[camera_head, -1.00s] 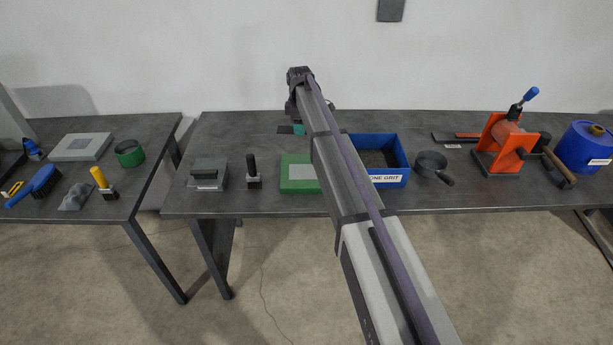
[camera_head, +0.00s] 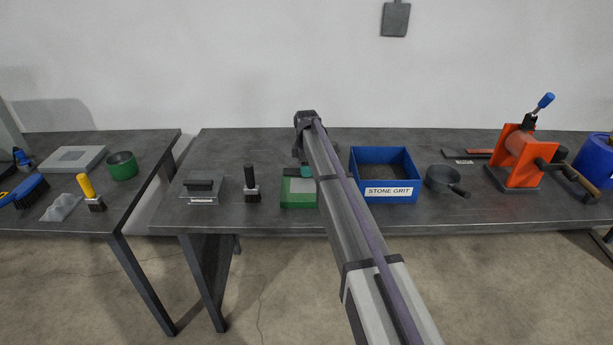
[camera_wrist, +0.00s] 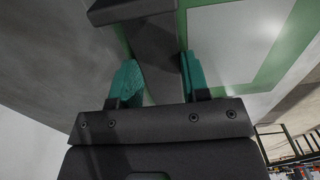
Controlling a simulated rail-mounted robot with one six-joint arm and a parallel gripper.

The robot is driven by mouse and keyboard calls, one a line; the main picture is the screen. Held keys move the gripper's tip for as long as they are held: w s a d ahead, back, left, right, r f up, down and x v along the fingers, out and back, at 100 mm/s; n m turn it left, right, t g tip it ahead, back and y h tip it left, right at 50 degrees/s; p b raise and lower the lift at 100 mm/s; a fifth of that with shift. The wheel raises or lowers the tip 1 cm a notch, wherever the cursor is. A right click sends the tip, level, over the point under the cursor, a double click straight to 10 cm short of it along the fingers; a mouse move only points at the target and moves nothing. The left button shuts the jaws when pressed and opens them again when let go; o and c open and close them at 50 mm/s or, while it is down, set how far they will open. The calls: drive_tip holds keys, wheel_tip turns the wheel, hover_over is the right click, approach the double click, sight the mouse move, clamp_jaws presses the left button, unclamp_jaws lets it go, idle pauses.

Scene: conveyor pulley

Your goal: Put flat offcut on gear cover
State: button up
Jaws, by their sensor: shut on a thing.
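My gripper (camera_head: 305,171) has teal fingers and hangs over the green block, partly hidden by my arm in the head view. In the wrist view my gripper (camera_wrist: 159,65) is shut on a dark grey flat piece (camera_wrist: 150,42), which I take to be the flat offcut. It has a wider end at the top of the picture. The green block with a light grey panel, apparently the gear cover (camera_head: 298,200), sits on the main table. It also shows beneath the held piece in the wrist view (camera_wrist: 303,25). I cannot tell whether the piece touches it.
A blue stone grit bin (camera_head: 384,173) stands right of the green block. A black-handled tool (camera_head: 250,188) and a grey handled block (camera_head: 203,188) stand to its left. A dark pan (camera_head: 444,179) and an orange fixture (camera_head: 514,160) are further right.

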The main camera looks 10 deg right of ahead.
drive_tip(key=shift+r, duration=0.15)
drive_tip(key=o, duration=1.2)
wheel_tip(320, 180, up, 12)
drive_tip(key=p, duration=1.3)
drive_tip(key=s+m, duration=0.5)
drive_tip(key=s, duration=0.8)
drive_tip(key=s+m, duration=0.5)
drive_tip(key=s, duration=0.9)
drive_tip(key=s+m, duration=0.6)
drive_tip(key=s, duration=0.8)
drive_tip(key=shift+s+b, duration=0.25)
drive_tip(key=shift+b, duration=0.1)
